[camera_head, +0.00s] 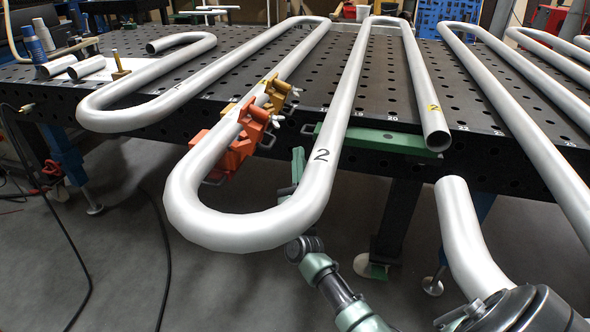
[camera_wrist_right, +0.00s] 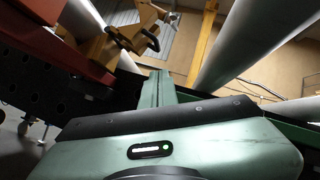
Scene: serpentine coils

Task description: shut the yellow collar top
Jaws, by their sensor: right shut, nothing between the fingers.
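The yellow collar (camera_head: 279,92) sits at the long coil pipe (camera_head: 302,48) over the table's front part, just behind the orange collar (camera_head: 240,145). I cannot tell how far its top stands open. In the right wrist view the yellow collar (camera_wrist_right: 103,48) is at upper left, with a dark looped handle beside it. My right gripper (camera_head: 298,165) is below and to the right of the collars, apart from them, partly hidden by the pipe bend. Its green fingers (camera_wrist_right: 158,88) are together and empty in the right wrist view. My left gripper is not in view.
The perforated black table (camera_head: 235,92) carries several silver serpentine pipes. A green bar (camera_head: 375,138) lies along the table's front edge to the right. Open floor (camera_head: 120,240) lies at lower left.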

